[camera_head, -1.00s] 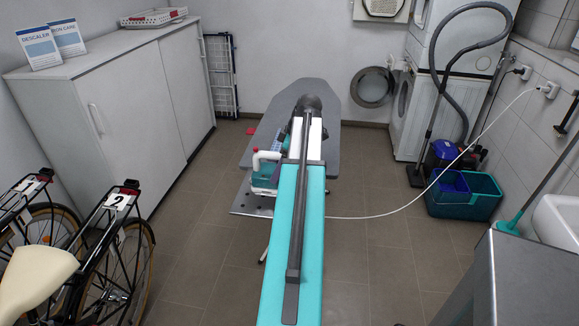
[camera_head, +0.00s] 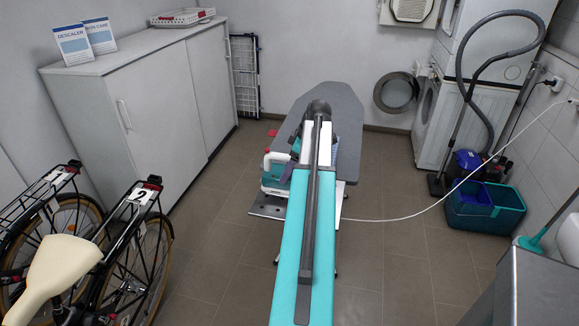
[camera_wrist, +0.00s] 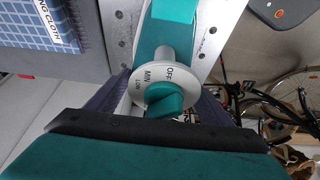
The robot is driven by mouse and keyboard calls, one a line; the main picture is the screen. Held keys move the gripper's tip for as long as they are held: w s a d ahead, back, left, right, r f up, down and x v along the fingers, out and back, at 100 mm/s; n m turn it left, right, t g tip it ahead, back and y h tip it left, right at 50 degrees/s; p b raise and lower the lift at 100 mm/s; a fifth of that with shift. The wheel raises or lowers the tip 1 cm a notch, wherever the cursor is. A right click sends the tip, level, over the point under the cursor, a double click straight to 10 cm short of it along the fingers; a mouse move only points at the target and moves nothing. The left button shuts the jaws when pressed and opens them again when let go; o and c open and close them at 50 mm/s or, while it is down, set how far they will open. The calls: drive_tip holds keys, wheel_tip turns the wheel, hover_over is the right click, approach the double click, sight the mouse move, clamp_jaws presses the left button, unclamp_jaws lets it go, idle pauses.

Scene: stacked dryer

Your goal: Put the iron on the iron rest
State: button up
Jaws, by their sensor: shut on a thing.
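The iron rest (camera_head: 268,207), a perforated metal plate, shows below and beside the iron.
The grey ironing board (camera_head: 343,105) extends behind my arm. A packet of cloth (camera_wrist: 50,28) lies beside the rest. A white cord (camera_head: 415,212) runs to the right wall. Bicycles (camera_head: 130,235) stand at left, teal buckets (camera_head: 480,205) at right.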

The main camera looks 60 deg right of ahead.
drive_tip(key=shift+f+p, duration=0.55)
drive_tip(key=shift+f, duration=0.85)
drive_tip(key=o, duration=1.7)
drive_tip(key=shift+f, duration=0.1)
drive_tip(key=shift+c, duration=0.2)
drive_tip(key=shift+b+v, duration=1.3)
drive_tip(key=shift+v, duration=4.75)
